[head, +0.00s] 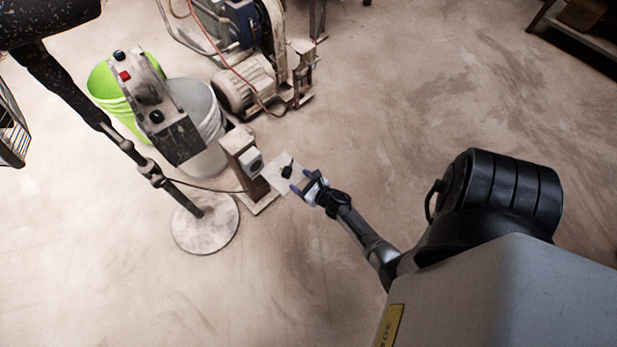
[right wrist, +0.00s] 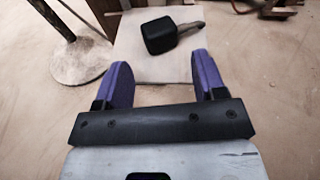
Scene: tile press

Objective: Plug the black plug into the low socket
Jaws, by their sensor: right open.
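The black plug (head: 287,171) lies on a pale square plate (head: 276,181). In the right wrist view the plug (right wrist: 158,37) is a dark rounded block with a grey stem pointing right. My right gripper (head: 300,183) is open and empty. Its two purple fingers (right wrist: 161,65) point toward the plug, which is beyond the fingertips and not between them. A light socket box (head: 252,162) sits low on a short brown post (head: 239,152), left of the plug. The socket's openings are too small to make out. My left gripper is in neither view.
A round-based stand (head: 207,238) is left of the post, with a dark cable near it. A grey control box (head: 152,105), a green bucket (head: 112,92) and a white bucket (head: 205,102) stand behind. A motor machine (head: 245,84) is at the back.

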